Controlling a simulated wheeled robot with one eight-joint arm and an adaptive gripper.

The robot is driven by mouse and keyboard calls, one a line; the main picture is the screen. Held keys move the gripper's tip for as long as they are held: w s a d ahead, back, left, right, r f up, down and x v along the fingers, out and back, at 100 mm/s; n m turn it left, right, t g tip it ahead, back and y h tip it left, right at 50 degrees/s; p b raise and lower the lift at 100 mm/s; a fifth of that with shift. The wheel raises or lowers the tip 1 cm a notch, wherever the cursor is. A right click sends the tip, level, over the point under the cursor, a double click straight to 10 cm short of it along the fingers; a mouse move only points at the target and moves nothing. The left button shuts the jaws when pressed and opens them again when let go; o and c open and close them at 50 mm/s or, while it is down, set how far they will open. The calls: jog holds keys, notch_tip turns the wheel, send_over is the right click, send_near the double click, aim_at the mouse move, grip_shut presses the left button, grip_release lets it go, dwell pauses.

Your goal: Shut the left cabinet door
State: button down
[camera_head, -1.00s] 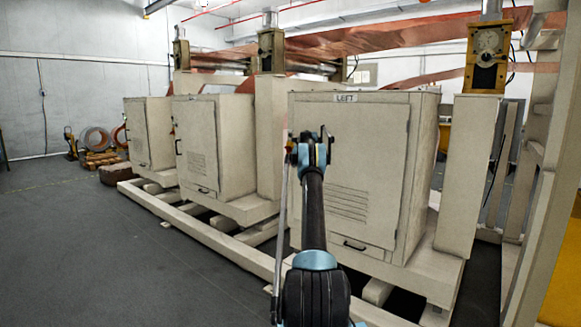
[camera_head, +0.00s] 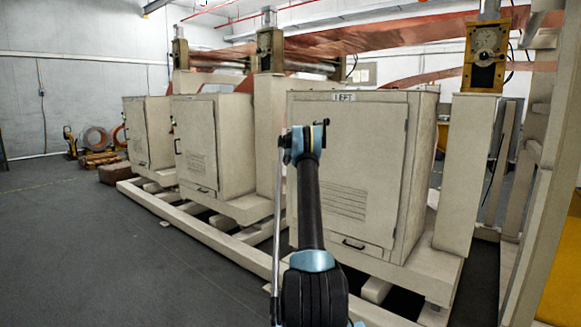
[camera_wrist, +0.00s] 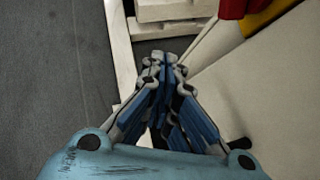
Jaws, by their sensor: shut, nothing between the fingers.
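The left cabinet (camera_head: 425,150) is a cream metal box with a "LEFT" label (camera_head: 344,97) at its top. Its door (camera_head: 370,150) has louvre slots low down and looks flush or nearly flush with the front; my arm hides part of its left side, so a small gap cannot be ruled out. My gripper (camera_wrist: 160,62) is shut and empty in the wrist view, with a cream surface (camera_wrist: 265,95) to its right, probably the cabinet. In the head view my wrist is in front of the door's left part and hides the fingers. I cannot tell whether they touch it.
Two similar cream cabinets (camera_head: 215,150) stand further left on the same base. A long cream floor beam (camera_head: 225,240) runs before the cabinets. A cream post (camera_head: 465,180) stands to the right. Dark floor (camera_head: 100,250) is open at the left.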

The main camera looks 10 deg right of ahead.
jog(key=s+a+r+n+g, duration=0.1)
jog(key=s+a+r+n, duration=0.45)
jog(key=s, duration=0.55)
jog(key=s+a+r+n+g, duration=0.1)
jog(key=s+a+r+n, duration=0.2)
jog(key=s+a+r, duration=0.65)
jog(key=s+a+f+n+g, duration=0.1)
jog(key=s+n, duration=0.4)
jog(key=s, duration=0.9)
jog(key=s+a+f+n+g, duration=0.15)
jog(key=s+n, duration=0.25)
jog(key=s, duration=1)
jog(key=s+a+f+n+h, duration=0.1)
jog(key=s+f+n, duration=0.3)
jog(key=s, duration=0.8)
jog(key=s+a+f+n, duration=0.1)
jog(key=s+f+n, duration=0.35)
jog(key=s, duration=0.65)
jog(key=s+f+n+g+h, duration=0.1)
jog(key=s+f+n, duration=0.6)
jog(key=s+f, duration=0.8)
jog(key=s+g, duration=0.1)
jog(key=s, duration=0.3)
jog(key=shift+s+d+f+n, duration=0.2)
jog(key=shift+f+n, duration=0.1)
jog(key=shift+f, duration=0.1)
